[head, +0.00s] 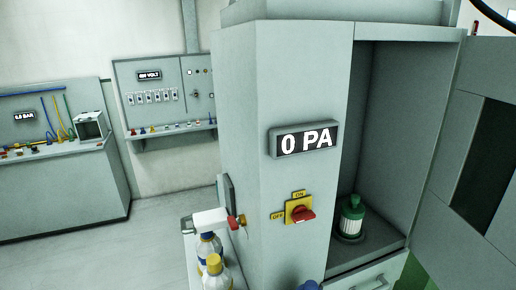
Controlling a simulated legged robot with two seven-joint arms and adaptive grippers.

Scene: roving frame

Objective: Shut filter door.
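The filter cabinet (240,110) stands in the middle of the head view, with its compartment open on the right. A grey door (451,190) with a dark window (485,155) stands swung open at the right edge of the compartment and runs out of the picture. A green and white filter (351,220) stands upright inside on the compartment floor. The cabinet front carries a display (304,139) reading 0 PA and a red rotary switch (300,213) on a yellow ON/OFF plate. Neither of my grippers is in view.
Several bottles, one with a yellow cap (214,264), stand on a shelf left of the cabinet. A drawer handle (381,282) shows below the compartment. A workbench (70,190) and wall panel (163,90) stand behind left. The floor (165,235) between is clear.

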